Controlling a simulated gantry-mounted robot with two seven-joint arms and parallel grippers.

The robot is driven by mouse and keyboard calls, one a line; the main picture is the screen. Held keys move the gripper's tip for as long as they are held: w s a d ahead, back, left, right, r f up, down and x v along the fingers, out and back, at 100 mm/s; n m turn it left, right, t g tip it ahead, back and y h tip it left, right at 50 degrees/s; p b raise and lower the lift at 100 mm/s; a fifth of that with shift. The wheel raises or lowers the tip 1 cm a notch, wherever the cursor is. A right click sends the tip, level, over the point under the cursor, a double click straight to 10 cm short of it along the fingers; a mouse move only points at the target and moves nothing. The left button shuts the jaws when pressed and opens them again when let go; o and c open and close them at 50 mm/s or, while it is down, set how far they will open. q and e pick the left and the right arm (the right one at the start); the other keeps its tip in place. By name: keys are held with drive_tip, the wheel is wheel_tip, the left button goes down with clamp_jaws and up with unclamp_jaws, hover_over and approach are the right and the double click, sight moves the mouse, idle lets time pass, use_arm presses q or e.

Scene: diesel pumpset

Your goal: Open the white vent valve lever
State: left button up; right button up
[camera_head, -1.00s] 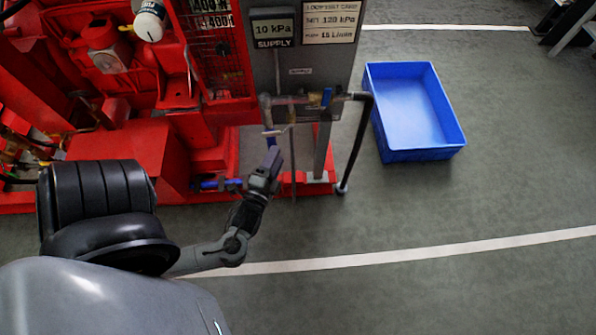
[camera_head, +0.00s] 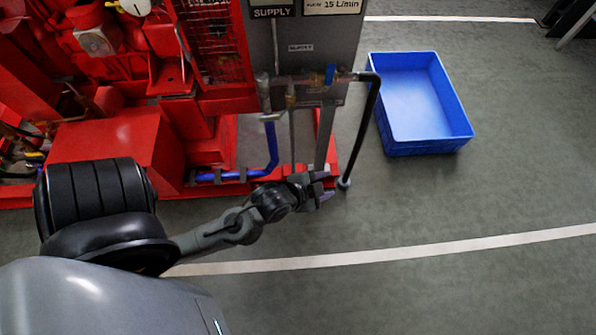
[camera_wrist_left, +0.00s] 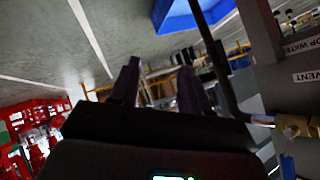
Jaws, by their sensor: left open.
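A small pale handle (camera_head: 272,117), which may be the white vent valve lever, sits on the pipework at the left, above the blue pipe. Its exact setting is too small to tell. A blue lever (camera_head: 330,75) stands upright on the same pipework; it also shows in the left wrist view (camera_wrist_left: 287,166). My left gripper (camera_head: 328,188) is open and empty, low in front of the panel, by the black hose's lower end and apart from the pale handle. My right gripper is out of view.
The black hose (camera_head: 363,130) hangs from the pipework to the floor, just right of my gripper. A blue crate (camera_head: 430,146) stands on the floor to the right. Red pump machinery (camera_head: 120,140) fills the left. Floor in front is clear.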

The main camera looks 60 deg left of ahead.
use_arm(q)
drive_tip(key=s+d+f+n+g+h, duration=0.1)
drive_tip(key=s+d+f+n+g, duration=0.25)
drive_tip(key=s+g, duration=0.5)
wheel_tip(320, 180, up, 20)
drive_tip(key=s+t+p, duration=0.1)
drive_tip(key=p, duration=1.8)
drive_tip(key=shift+s+d, duration=0.25)
